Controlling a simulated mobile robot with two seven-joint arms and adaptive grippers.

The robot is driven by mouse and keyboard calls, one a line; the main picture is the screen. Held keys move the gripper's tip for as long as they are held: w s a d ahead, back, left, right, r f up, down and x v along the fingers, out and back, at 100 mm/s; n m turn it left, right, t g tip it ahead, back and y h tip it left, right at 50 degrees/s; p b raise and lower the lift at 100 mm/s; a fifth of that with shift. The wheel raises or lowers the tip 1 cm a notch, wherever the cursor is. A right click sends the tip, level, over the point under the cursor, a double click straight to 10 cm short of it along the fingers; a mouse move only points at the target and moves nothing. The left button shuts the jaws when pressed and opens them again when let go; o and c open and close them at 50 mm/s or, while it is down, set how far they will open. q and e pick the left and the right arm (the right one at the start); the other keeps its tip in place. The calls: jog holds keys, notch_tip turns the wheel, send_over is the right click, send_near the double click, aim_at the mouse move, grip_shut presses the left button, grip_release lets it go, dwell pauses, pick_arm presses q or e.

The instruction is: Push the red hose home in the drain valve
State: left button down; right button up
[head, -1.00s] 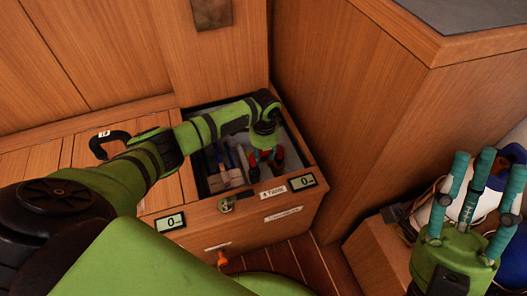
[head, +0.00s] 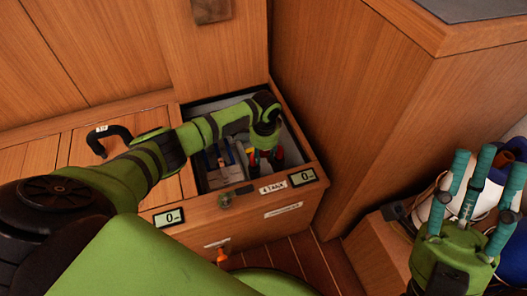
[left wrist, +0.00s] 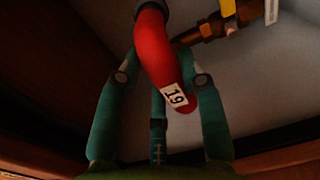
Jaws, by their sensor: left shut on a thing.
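My left gripper (head: 266,157) reaches down into the open locker in the head view. In the left wrist view its teal fingers (left wrist: 160,88) are shut around the red hose (left wrist: 157,58), which has a white number label. The hose's upper end meets a dark collar (left wrist: 151,6) at the top edge; how deep it sits cannot be told. A brass valve fitting (left wrist: 208,29) with a yellow handle is behind, to the right; I cannot tell whether it is the drain valve. Red (head: 279,153) also shows at the gripper in the head view. My right gripper (head: 485,175) is open and empty.
The locker (head: 313,166) has wooden walls close around my left gripper, with small displays and a tank label on its front rim. An orange-tipped part (head: 222,256) sticks out below. Coiled lines (head: 437,205) lie behind my right gripper.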

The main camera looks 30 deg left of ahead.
pick_arm(q)
jog(key=shift+f, duration=0.1)
jog(key=c, duration=0.7)
grip_release()
jog(key=o, duration=0.4)
